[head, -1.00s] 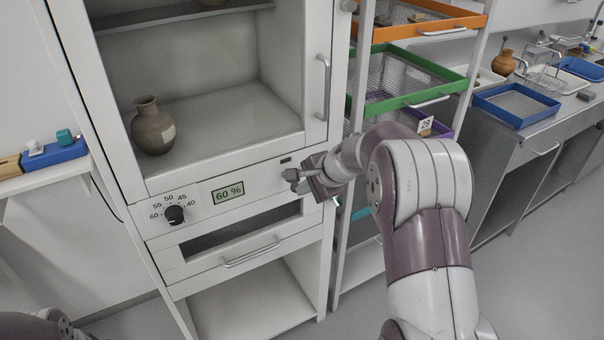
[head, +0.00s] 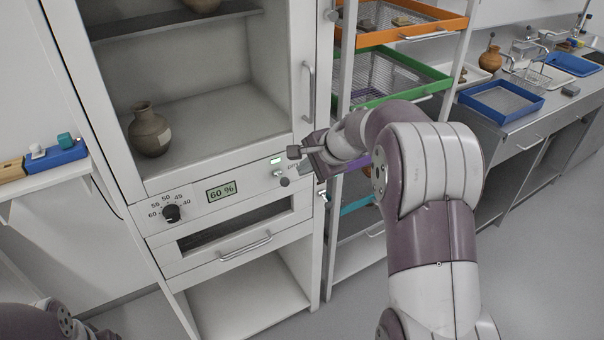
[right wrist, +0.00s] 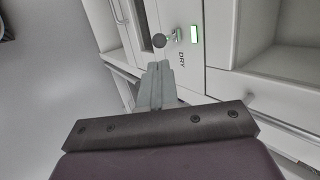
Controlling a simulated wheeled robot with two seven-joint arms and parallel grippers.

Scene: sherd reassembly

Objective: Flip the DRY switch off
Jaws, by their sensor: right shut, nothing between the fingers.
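The DRY switch (head: 278,173) is a small toggle on the cabinet's white front panel, right of the display. It also shows in the right wrist view (right wrist: 173,37), beside the printed DRY label (right wrist: 182,59). A small rectangular lamp (head: 275,161) by the switch glows pale green; it is bright in the right wrist view (right wrist: 194,34). I cannot tell clearly which way the lever points. My right gripper (head: 293,152) is shut and empty, just above and right of the switch, apart from it. My left gripper is out of view.
A dark round knob (head: 285,182) sits close below the switch. The display (head: 222,191) reads 60 %, with a dial (head: 172,213) to its left. A drawer handle (head: 246,248) and a door handle (head: 307,92) stick out. A rack with trays (head: 400,88) stands to the right.

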